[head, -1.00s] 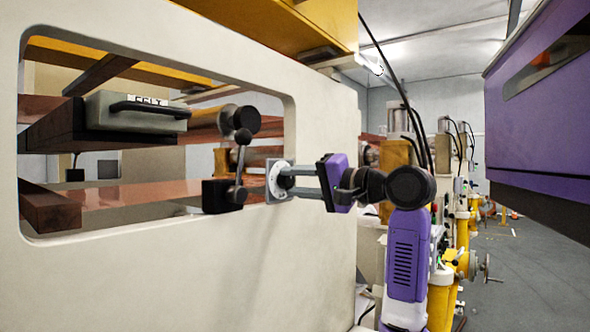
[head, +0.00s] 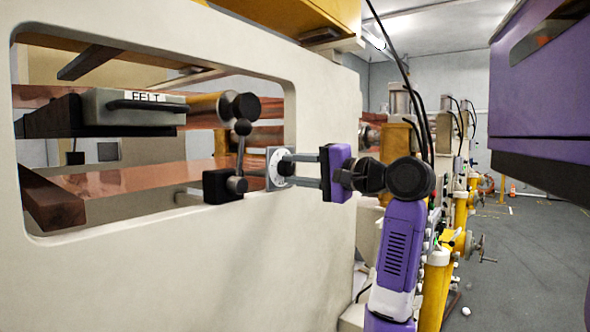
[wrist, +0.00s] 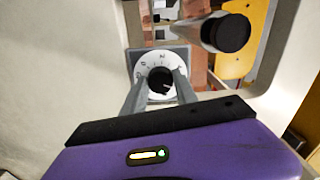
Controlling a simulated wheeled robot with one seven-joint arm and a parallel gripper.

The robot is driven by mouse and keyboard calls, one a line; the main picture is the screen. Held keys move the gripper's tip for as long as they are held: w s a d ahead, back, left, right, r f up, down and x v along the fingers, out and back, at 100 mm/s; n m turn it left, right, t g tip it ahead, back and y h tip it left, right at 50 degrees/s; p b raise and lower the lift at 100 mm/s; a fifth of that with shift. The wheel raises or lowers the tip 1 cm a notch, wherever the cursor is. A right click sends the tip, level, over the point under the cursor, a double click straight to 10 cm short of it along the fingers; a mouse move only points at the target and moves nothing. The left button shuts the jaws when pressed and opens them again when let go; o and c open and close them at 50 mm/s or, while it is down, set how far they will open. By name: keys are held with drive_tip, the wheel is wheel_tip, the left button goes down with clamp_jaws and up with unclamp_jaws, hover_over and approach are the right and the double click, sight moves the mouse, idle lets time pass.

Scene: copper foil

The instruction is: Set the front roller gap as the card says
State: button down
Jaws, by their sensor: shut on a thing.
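A white dial (head: 277,164) with dark markings sits on a square grey plate on the cream machine frame, right of the window opening. It also shows in the wrist view (wrist: 144,66), with a black knob (wrist: 160,80) at its middle. My gripper (head: 288,169) reaches it from the right, and its two grey fingers are shut on the black knob. In the wrist view my gripper (wrist: 160,86) has one finger on each side of the knob. The dial's marks are too small to read surely. No card is clearly seen.
A black lever with ball ends (head: 241,155) stands just left of the dial. A grey box labelled FELT (head: 135,108) rests inside the window above copper sheet (head: 130,180). Open grey floor (head: 530,260) lies at the right.

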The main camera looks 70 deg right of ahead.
drive_tip(key=c, duration=1)
unclamp_jaws()
drive_tip(key=shift+d, duration=0.1)
drive_tip(key=shift+o, duration=0.2)
drive_tip(key=shift+s, duration=0.15)
drive_tip(key=b+v, duration=0.2)
drive_tip(key=v, duration=0.5)
drive_tip(key=shift+s, duration=0.3)
